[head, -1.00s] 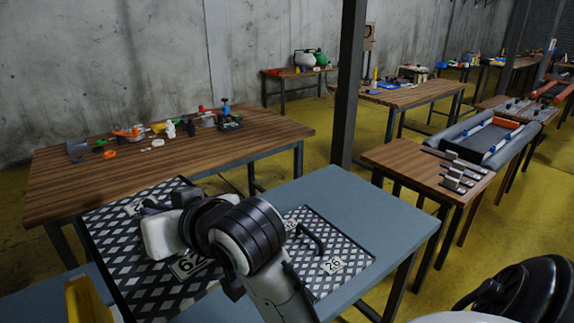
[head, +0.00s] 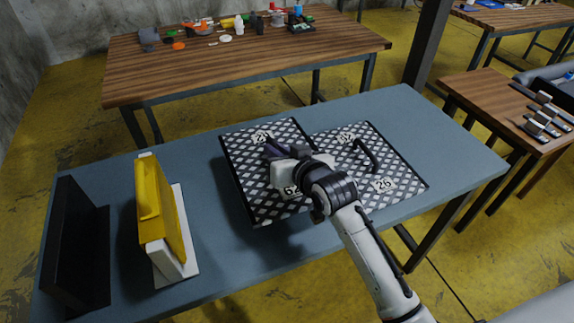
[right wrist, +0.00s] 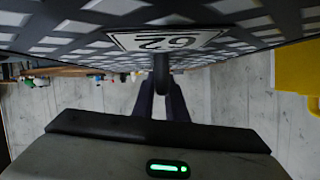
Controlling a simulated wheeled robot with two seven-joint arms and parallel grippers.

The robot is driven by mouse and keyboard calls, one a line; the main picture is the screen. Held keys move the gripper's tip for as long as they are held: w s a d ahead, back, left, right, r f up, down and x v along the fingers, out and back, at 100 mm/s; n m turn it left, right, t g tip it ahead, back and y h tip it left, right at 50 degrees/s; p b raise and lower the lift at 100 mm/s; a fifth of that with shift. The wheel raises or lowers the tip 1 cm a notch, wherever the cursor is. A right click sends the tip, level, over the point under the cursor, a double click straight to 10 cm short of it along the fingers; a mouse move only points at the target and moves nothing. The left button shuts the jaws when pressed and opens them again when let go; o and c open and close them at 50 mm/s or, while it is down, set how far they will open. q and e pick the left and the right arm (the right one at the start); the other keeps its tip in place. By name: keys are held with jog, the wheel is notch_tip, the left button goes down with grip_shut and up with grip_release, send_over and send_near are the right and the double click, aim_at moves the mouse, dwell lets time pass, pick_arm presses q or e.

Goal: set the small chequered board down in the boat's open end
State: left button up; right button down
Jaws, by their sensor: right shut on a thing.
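A chequered board (head: 245,174), black and white with number labels, is at my right gripper (head: 281,152) in the head view. My right gripper is shut on its dark handle. The board appears raised over the blue-grey table, but the height is hard to judge. In the right wrist view its underside-down face (right wrist: 70,28) spans the top, with a 62 label. A second chequered board (head: 399,172) with a black handle and a 26 label lies on the table just to the right. The grey boat (head: 562,82) shows only partly at the right edge; its open end is not visible. My left gripper is not in view.
The blue-grey table (head: 465,160) is bare at its right end. A yellow panel (head: 155,205) on a white stand and a black panel (head: 72,245) stand at its left. A wooden table (head: 485,92) with grey pieces is beside the boat. A dark post (head: 425,45) stands behind.

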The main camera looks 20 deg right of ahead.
jog(key=shift+f, duration=2.9)
jog(key=shift+f+b, duration=0.1)
jog(key=shift+b, duration=0.2)
jog(key=c, duration=1.8)
grip_release()
jog(key=shift+f, duration=0.2)
jog(key=shift+o, duration=0.2)
